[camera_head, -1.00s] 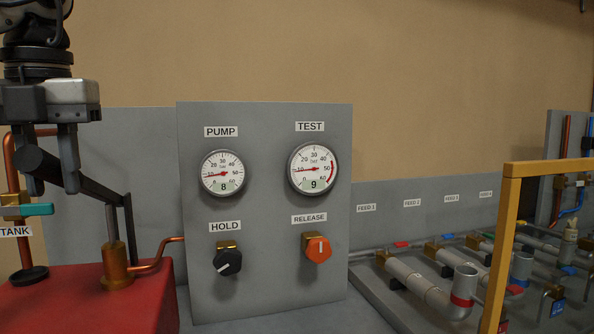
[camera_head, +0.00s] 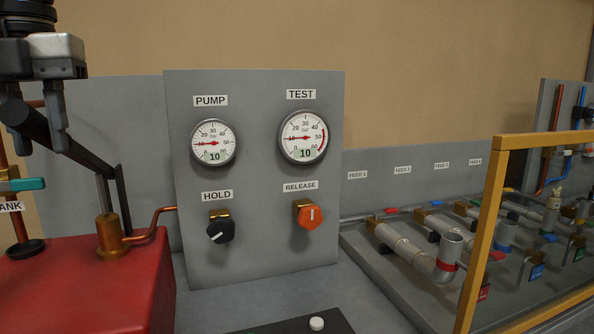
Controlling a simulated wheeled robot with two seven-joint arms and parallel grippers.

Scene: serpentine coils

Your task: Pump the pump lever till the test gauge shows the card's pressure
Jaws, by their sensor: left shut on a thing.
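The black pump lever (camera_head: 92,161) slopes down to the right, joined to a rod above the brass pump cylinder (camera_head: 110,238) on the red tank. My left gripper (camera_head: 38,140) is shut around the upper left end of the lever. The test gauge (camera_head: 303,136) on the grey panel reads 10 on its digital display. The pump gauge (camera_head: 213,142) also reads 10. Below them are the black HOLD knob (camera_head: 221,230) and the orange RELEASE knob (camera_head: 310,215). No pressure card can be made out. My right gripper is not in view.
The red tank (camera_head: 80,285) stands at the lower left, with a copper pipe (camera_head: 158,222) to the panel. A yellow frame (camera_head: 484,232) and grey feed pipes (camera_head: 410,256) stand at right. A dark plate with a white button (camera_head: 317,323) lies at the bottom.

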